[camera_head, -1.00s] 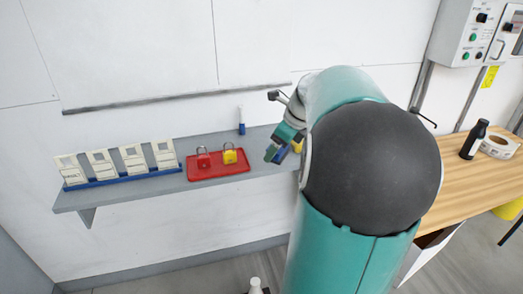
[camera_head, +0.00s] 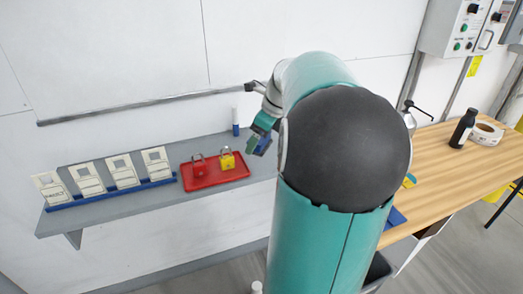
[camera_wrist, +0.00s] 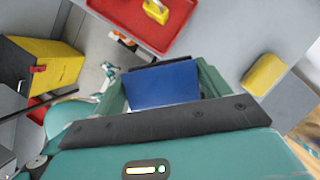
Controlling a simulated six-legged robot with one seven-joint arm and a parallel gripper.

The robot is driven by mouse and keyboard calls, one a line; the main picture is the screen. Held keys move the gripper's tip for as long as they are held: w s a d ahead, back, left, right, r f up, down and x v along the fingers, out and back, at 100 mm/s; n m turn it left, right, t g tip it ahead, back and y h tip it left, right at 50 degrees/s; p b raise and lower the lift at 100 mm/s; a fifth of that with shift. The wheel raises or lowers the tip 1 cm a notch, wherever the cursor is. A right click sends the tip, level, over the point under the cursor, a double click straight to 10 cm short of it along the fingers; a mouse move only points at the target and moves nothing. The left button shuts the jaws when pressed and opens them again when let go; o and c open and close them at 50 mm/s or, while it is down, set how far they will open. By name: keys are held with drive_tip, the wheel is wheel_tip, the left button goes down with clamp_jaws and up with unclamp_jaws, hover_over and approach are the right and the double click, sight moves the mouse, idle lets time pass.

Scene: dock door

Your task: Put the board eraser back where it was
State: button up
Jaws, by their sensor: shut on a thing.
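The board eraser, seen as a blue block (camera_wrist: 163,84), is between the fingers of my gripper (camera_wrist: 165,72) in the wrist view. My gripper is shut on it. In the head view my gripper (camera_head: 258,144) is over the right part of the grey wall shelf (camera_head: 135,203), just right of the red tray, with the blue block (camera_head: 263,147) at its end. A long grey ledge (camera_head: 140,107) runs along the white wall panel above the shelf. My arm hides the shelf's right end.
The red tray (camera_head: 187,184) holds a red padlock (camera_head: 198,165) and a yellow padlock (camera_head: 227,160). A white and blue marker-like item (camera_head: 236,121) stands behind. A yellow block (camera_wrist: 265,73) lies on the shelf. Card holders (camera_head: 124,172) stand left. A wooden table (camera_head: 440,165) bears a black bottle (camera_head: 463,128).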

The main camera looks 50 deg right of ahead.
drive_tip(key=w+d+f, duration=0.2)
drive_tip(key=d+f, duration=0.1)
drive_tip(key=w+d+f, duration=0.2)
drive_tip(key=d+f, duration=0.1)
drive_tip(key=d, duration=0.1)
drive_tip(key=w+d+f, duration=0.2)
drive_tip(key=d+f, duration=0.1)
drive_tip(key=d, duration=0.1)
drive_tip(key=shift+w+d+f, duration=0.15)
drive_tip(key=shift+d+f, duration=0.1)
drive_tip(key=shift+f, duration=1.55)
drive_tip(key=o, duration=1.1)
drive_tip(key=shift+f, duration=0.1)
